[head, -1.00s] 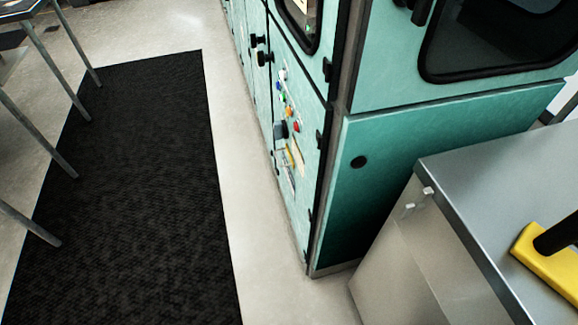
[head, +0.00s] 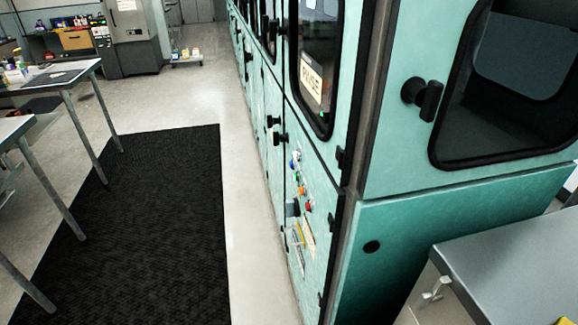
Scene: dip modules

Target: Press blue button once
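A column of small coloured buttons sits on the teal cabinet's control panel (head: 303,215), seen at a steep angle. A small blue button (head: 293,165) shows near the top of the column, close to a whitish one. Green, orange and red buttons (head: 308,206) sit lower down. A larger grey-blue knob or switch (head: 291,208) sticks out to the left of the red button. The buttons are small, so whether any is pressed cannot be told. Neither of my grippers is in view.
Teal cabinets (head: 400,230) line the right side, with black handles (head: 422,96) sticking out. A metal-topped counter (head: 520,260) stands at the lower right. A black floor mat (head: 140,230) lies along the cabinets. Metal tables (head: 60,85) stand at the left. The floor between is clear.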

